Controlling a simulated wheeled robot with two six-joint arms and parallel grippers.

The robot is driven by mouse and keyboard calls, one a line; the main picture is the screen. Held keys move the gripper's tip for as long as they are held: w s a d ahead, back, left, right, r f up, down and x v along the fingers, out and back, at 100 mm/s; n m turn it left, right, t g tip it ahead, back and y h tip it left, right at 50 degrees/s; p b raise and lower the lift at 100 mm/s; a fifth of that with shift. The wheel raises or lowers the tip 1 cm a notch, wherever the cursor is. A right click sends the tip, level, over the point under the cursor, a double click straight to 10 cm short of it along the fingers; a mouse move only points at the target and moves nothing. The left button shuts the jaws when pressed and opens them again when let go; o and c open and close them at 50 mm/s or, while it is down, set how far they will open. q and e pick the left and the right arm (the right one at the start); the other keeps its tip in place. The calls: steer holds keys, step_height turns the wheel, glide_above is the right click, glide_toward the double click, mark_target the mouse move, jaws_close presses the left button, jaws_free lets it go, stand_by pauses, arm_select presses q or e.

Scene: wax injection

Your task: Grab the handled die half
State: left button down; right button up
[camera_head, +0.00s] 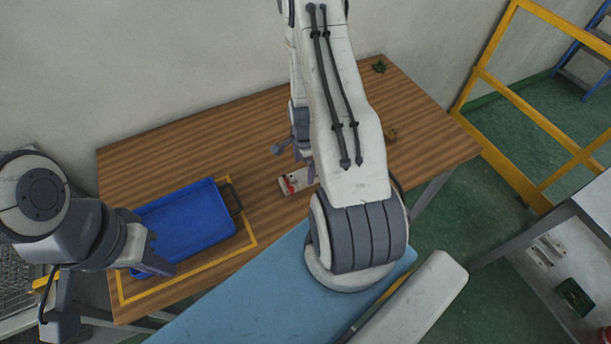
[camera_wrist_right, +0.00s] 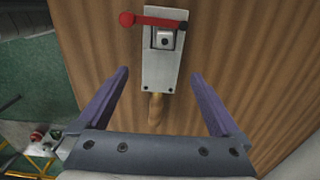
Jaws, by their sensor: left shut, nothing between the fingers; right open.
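The handled die half shows in the right wrist view as a grey metal plate (camera_wrist_right: 159,75) with a square block in a recess, a red lever across one end and a tan handle (camera_wrist_right: 155,108) at the other. In the head view the plate (camera_head: 300,180) lies on the wooden table, partly hidden by my right arm. My right gripper (camera_wrist_right: 160,74) is open, its fingers either side of the plate in the picture, with gaps to both; its height above it is unclear. My left gripper (camera_head: 158,266) is shut and empty by the blue tray's near-left corner.
A blue tray (camera_head: 190,222) sits inside a yellow outline on the table's left. A small green thing (camera_head: 379,66) lies at the far corner, and a small brown one (camera_head: 390,134) to the right. A yellow frame (camera_head: 540,115) stands right. The table's back left is clear.

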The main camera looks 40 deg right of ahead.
mark_target(305, 174)
steer(key=f, duration=0.4)
steer(key=shift+d+f+p, duration=0.15)
steer(key=shift+d+p, duration=0.15)
steer(key=shift+p, duration=0.05)
jaws_close()
